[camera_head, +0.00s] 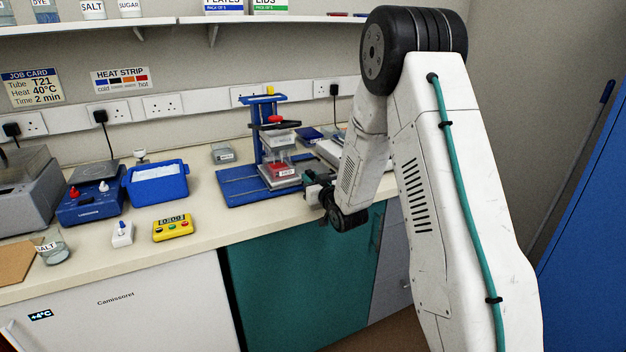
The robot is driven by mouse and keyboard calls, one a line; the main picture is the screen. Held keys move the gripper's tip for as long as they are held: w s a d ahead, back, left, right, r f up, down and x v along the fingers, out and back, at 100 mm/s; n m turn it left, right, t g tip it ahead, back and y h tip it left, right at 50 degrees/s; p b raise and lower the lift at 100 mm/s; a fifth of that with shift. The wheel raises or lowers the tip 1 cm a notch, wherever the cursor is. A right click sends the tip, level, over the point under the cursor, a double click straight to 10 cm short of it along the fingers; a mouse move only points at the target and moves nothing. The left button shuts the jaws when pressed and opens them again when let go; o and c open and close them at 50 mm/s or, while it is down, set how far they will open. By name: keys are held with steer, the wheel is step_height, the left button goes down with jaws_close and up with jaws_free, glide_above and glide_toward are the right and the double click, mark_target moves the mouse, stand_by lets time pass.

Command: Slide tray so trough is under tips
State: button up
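The pipette stand (260,128) is blue, with a flat base plate (236,191) and an upright column on the bench. Its dark head sits partway up the column, with clear parts below it. Under these, a pale tray (292,181) holds a red trough (278,167), and a small white label with red lettering faces the front. Individual tips are too small to make out, so I cannot tell how the trough lines up with them. My gripper (308,180) is low at the tray's right front corner. Its fingers are small and dark, and contact with the tray is unclear.
The bench's front edge runs just below my gripper.

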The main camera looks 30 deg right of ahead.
steer(key=o, duration=0.3)
steer(key=shift+d, duration=0.3)
steer(key=shift+a, duration=0.1)
steer(key=shift+s+a, duration=0.1)
steer(key=shift+s, duration=0.15)
steer(key=s, duration=0.7)
steer(key=shift+s, duration=0.15)
steer(key=shift+a, duration=0.1)
